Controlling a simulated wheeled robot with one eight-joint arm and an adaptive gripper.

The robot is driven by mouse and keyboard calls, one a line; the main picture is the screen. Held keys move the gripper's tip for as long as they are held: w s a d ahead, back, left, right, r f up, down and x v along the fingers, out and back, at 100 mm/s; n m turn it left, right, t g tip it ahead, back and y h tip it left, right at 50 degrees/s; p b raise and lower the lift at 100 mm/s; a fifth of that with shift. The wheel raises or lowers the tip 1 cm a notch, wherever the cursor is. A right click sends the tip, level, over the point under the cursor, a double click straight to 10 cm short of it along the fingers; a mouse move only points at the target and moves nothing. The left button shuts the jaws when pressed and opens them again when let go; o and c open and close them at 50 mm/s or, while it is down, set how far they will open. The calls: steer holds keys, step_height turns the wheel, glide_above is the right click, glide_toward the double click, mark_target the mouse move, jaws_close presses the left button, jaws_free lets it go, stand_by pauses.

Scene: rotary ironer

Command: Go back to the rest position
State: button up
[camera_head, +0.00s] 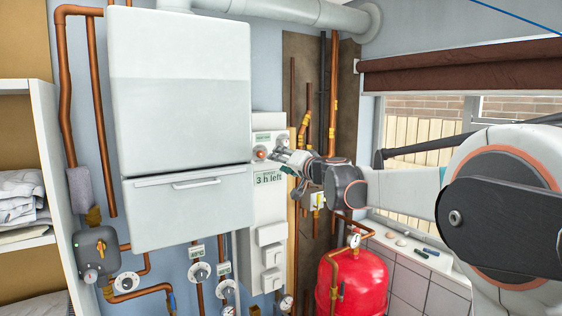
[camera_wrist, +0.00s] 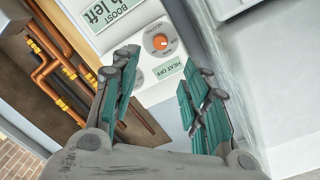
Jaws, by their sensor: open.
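My gripper (camera_wrist: 160,95) is open in the wrist view, its two teal-padded fingers apart with nothing between them. In the head view my gripper (camera_head: 281,155) is small, at the end of my arm, in front of a white control panel (camera_head: 262,215) with a label reading "3 h left". In the wrist view the panel shows a dial with an orange knob (camera_wrist: 159,42) beyond the fingertips and a "HEAT OFF" label (camera_wrist: 169,70). I cannot tell how far the fingertips are from the panel.
A white boiler (camera_head: 180,120) hangs left of the panel. Copper pipes (camera_head: 334,100) run to its right. A red tank (camera_head: 352,285) stands below my arm. Shelves with folded cloth (camera_head: 22,200) are at the left. A window (camera_head: 425,125) is at the right.

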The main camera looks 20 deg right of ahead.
steer(key=s+a+f+n+g+b, duration=0.1)
steer(key=s+a+f+g+b, duration=0.15)
steer(key=s+f+b, duration=0.4)
steer(key=s+a+f+n+g+b, duration=0.1)
steer(key=s+a+f+n+b, duration=0.2)
steer(key=s+f, duration=0.65)
steer(key=s+a+f+g+b, duration=0.2)
steer(key=s+a+f+b, duration=0.2)
steer(key=s+f, duration=0.4)
steer(key=s+d+f+g+h+b, duration=0.2)
steer(key=s+f+b, duration=0.3)
steer(key=s+f, duration=0.7)
steer(key=s+d+f+n+g+h+b, duration=0.1)
steer(key=s+f+b, duration=0.5)
steer(key=s+f, duration=0.7)
steer(key=d+f+g+h, duration=0.1)
steer(key=d+f+h, duration=0.1)
steer(key=d+f, duration=0.1)
steer(key=shift+f+b, duration=0.15)
steer(key=shift+b, duration=0.15)
